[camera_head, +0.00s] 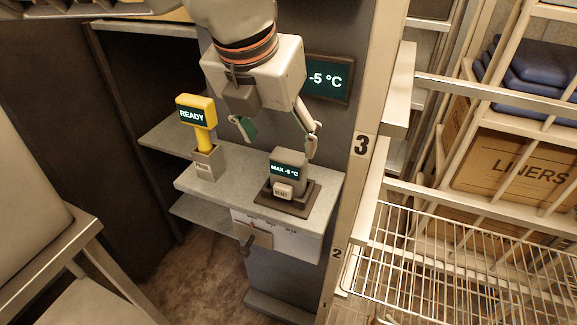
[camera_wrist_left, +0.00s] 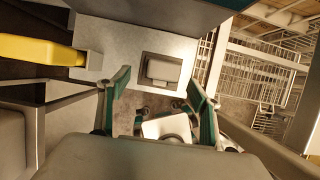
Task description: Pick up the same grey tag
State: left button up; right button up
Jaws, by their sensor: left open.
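The grey tag (camera_head: 289,166), with a small dark screen reading "MAX -5 °C", stands upright in a dark square dock on the grey shelf. A light button marked "RESET" (camera_head: 284,190) is at its front. My left gripper (camera_head: 277,143) is above the tag, open and empty, its fingers pointing down and spread. In the left wrist view the grey tag (camera_wrist_left: 163,70) shows between and just beyond the open fingertips (camera_wrist_left: 158,82), apart from them. My right gripper is not in view.
A yellow reader marked "READY" (camera_head: 195,115) stands in a grey holder (camera_head: 207,163) left of the tag. A wall display reads "-5 °C" (camera_head: 326,78). A post numbered 3 and 2 (camera_head: 361,145) and wire racks (camera_head: 450,255) with a "LINERS" box (camera_head: 515,165) are on the right.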

aim_at(287, 157)
pick_arm(q)
jog(key=x, duration=0.3)
jog(key=s+x, duration=0.1)
jog(key=x, duration=0.1)
jog(key=shift+w+d+f, duration=0.15)
jog(key=shift+d+f, duration=0.15)
jog(key=shift+f, duration=0.2)
jog(key=shift+w+f, duration=0.25)
jog(key=shift+f, duration=0.05)
jog(key=c, duration=1.2)
